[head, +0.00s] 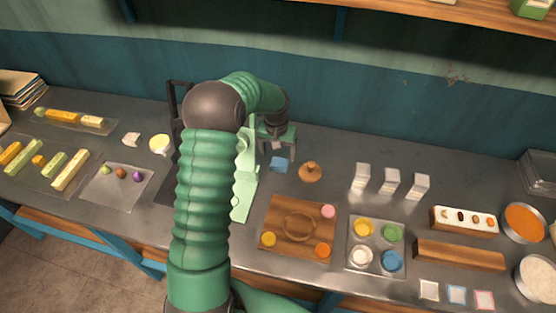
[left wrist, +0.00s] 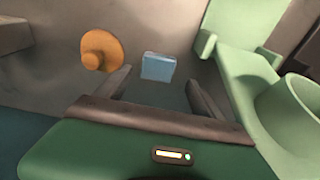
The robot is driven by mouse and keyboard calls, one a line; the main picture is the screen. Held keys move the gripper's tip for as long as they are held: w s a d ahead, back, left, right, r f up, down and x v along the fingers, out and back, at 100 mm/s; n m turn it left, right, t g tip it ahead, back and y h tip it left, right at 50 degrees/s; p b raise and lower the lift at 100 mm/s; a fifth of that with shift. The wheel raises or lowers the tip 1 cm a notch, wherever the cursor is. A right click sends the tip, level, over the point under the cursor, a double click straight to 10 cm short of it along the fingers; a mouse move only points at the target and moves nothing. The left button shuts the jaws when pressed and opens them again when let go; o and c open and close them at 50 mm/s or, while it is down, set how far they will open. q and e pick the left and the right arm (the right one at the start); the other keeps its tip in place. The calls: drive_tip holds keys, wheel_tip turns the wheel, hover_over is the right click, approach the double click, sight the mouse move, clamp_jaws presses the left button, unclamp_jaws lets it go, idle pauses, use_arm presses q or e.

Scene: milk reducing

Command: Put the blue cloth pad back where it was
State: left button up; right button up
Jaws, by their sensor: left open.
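The blue cloth pad (head: 278,164) lies on the grey counter, beside an orange-brown knobbed piece (head: 310,172). In the left wrist view the pad (left wrist: 158,67) shows as a small blue square just beyond the fingertips, roughly centred between them. My left gripper (head: 277,151) is open and empty, just behind the pad in the head view. Its two dark fingers (left wrist: 158,88) stand apart in the left wrist view, with nothing between them. Whether a finger touches the pad I cannot tell. My right gripper is not in view.
A pale green stand (head: 244,190) rises close beside the left gripper, partly hidden by my arm. A wooden board (head: 284,243) with coloured discs lies in front. Several white blocks (head: 391,181) stand to the right. Bare counter surrounds the pad.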

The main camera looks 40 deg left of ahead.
sight(278, 166)
use_arm(q)
wheel_tip(278, 166, up, 6)
drive_tip(key=s+d+f+m, duration=0.1)
drive_tip(key=s+d+m, duration=0.2)
drive_tip(key=s+d, duration=0.5)
drive_tip(key=s+d+m+t, duration=0.1)
drive_tip(key=s+d, duration=0.7)
drive_tip(key=d, duration=0.8)
drive_tip(key=shift+s+d+f+m+h, duration=0.3)
drive_tip(key=shift+s+d+f+m, duration=0.1)
drive_tip(key=shift+m, duration=0.5)
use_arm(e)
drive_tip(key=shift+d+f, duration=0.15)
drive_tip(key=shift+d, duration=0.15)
use_arm(q)
drive_tip(key=shift+a, duration=0.1)
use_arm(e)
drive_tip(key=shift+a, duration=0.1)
use_arm(q)
drive_tip(key=shift+a, duration=0.3)
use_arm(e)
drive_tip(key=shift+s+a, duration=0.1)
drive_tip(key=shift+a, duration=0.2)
